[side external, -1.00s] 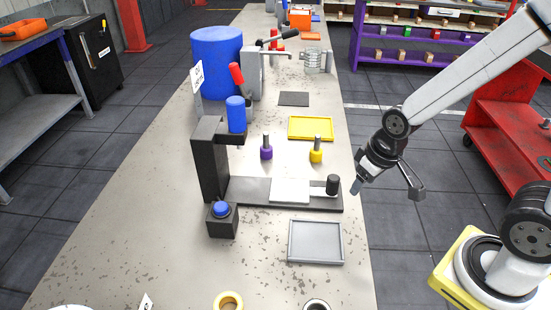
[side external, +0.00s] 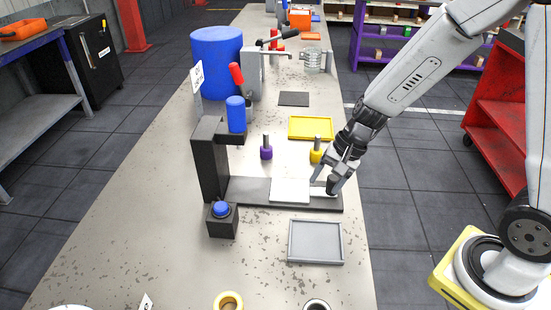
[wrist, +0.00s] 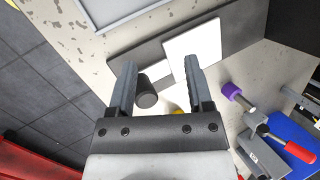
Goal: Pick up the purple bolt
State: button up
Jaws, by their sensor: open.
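The purple bolt (side external: 266,153) stands upright on the bench, with a purple head at the bottom and a grey shank on top. It also shows in the wrist view (wrist: 234,92), to the right of my fingers. My gripper (side external: 323,182) is open and empty above the right end of the black press base, to the right of the purple bolt and apart from it. In the wrist view my gripper (wrist: 158,75) has its two fingers spread, with a black knob (wrist: 146,92) seen between them. A yellow bolt (side external: 316,156) stands just behind my gripper, partly hidden in the wrist view.
A black press (side external: 208,165) with a blue cylinder (side external: 236,114) stands left of the bolt. A white plate (side external: 290,190) lies on its base. A yellow tray (side external: 311,118) lies behind the bolts, a grey tray (side external: 315,222) in front.

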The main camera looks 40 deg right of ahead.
aim_at(268, 136)
jog(key=w+m+t+y, duration=0.1)
jog(key=w+m, duration=0.2)
jog(key=w+m+t+y, duration=0.1)
jog(key=w+m, duration=0.2)
jog(key=w, duration=0.1)
jog(key=w+m+t+y, duration=0.1)
jog(key=w+m+t, duration=0.1)
jog(key=w+m, duration=0.2)
jog(key=shift+a+f, duration=0.25)
jog(key=shift+f, duration=0.15)
jog(key=w+d+m+t, duration=0.1)
jog(key=w+m+t, duration=0.1)
jog(key=w+m, duration=0.1)
jog(key=w+d+m+t, duration=0.1)
jog(key=w+d+m, duration=0.1)
jog(key=w+m, duration=0.1)
jog(key=w+d+m+t+h, duration=0.1)
jog(key=w+d+m+t, duration=0.1)
jog(key=w+m, duration=0.1)
jog(key=shift+w+d+f+t, duration=0.15)
jog(key=shift+d+f+t, duration=0.1)
jog(key=shift+f+t, duration=0.05)
jog(key=shift+w+d+m+t, duration=0.3)
jog(key=shift+x, duration=1.3)
jog(key=shift+w+a+f, duration=0.1)
jog(key=shift+x, duration=2.4)
grip_shut()
